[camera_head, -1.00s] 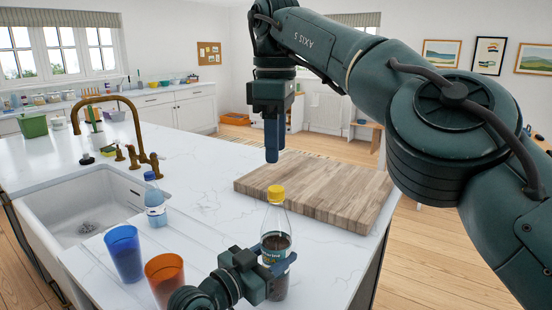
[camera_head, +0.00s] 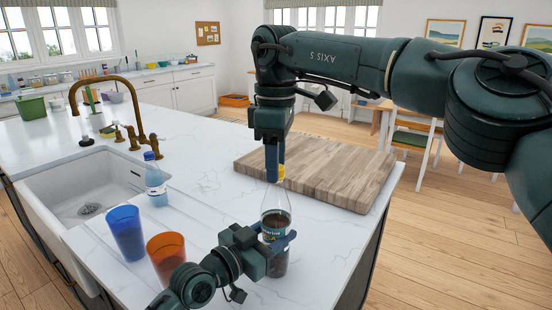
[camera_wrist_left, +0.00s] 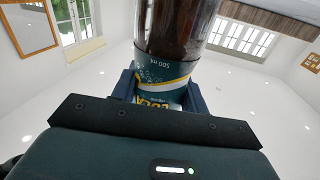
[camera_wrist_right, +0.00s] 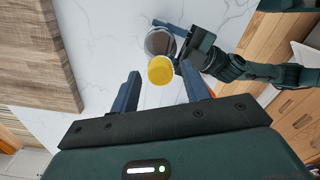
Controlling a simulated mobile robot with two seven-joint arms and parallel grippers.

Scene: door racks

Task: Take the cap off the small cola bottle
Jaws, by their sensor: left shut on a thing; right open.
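The small cola bottle (camera_head: 276,212) stands upright near the front right of the counter, dark cola inside. My left gripper (camera_head: 282,243) is shut around its label; the left wrist view shows the label (camera_wrist_left: 163,82) between the fingers. The yellow cap (camera_head: 281,172) is on the bottle's top. My right gripper (camera_head: 274,163) points down at the cap and partly hides it in the head view. In the right wrist view the cap (camera_wrist_right: 161,70) lies between and just beyond the open fingertips (camera_wrist_right: 160,88), with no contact visible.
A wooden board (camera_head: 320,172) lies just behind the bottle. A blue cup (camera_head: 126,233), an orange cup (camera_head: 167,255) and a blue-capped water bottle (camera_head: 155,182) stand to the left, near the sink (camera_head: 75,192) and brass tap (camera_head: 110,82).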

